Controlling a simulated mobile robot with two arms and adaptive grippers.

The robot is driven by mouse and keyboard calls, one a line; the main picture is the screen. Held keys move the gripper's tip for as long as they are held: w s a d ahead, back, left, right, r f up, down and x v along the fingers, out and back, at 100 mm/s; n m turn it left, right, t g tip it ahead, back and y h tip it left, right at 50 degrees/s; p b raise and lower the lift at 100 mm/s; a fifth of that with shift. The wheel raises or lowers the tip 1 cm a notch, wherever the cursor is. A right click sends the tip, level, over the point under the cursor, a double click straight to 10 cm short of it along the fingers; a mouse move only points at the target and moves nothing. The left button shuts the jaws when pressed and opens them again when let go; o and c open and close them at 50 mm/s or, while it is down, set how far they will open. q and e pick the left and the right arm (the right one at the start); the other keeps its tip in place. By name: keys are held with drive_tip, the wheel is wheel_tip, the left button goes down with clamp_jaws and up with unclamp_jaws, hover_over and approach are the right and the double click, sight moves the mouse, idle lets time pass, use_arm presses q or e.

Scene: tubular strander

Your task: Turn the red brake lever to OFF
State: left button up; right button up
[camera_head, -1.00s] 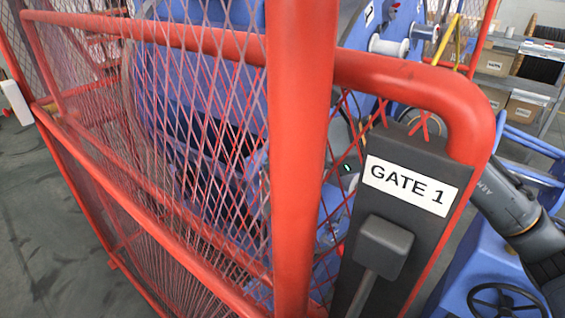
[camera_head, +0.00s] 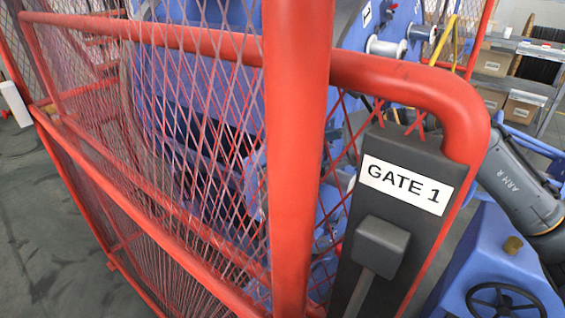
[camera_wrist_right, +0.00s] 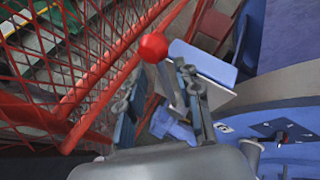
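The red ball knob (camera_wrist_right: 153,47) of the lever shows in the right wrist view. Its grey stem (camera_wrist_right: 169,86) runs down between the fingers of my right gripper (camera_wrist_right: 162,78). The fingers are apart on either side of the stem, and the knob sits beyond the fingertips. I cannot tell whether a finger touches the stem. No OFF marking can be read. In the head view the lever is not visible, and my right gripper is hidden behind the gate post area. My left gripper is in neither view.
A red mesh fence (camera_head: 295,160) with a black GATE 1 panel (camera_head: 375,285) stands close in front. Behind it are blue machinery and a blue stand with a black handwheel (camera_head: 503,300). Shelves with boxes (camera_head: 523,107) stand at the far right. Red mesh (camera_wrist_right: 60,70) lies left of my right gripper.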

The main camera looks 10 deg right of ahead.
drive_tip(key=v, duration=0.8)
drive_tip(key=shift+s+d, duration=0.15)
drive_tip(key=shift+d, duration=0.15)
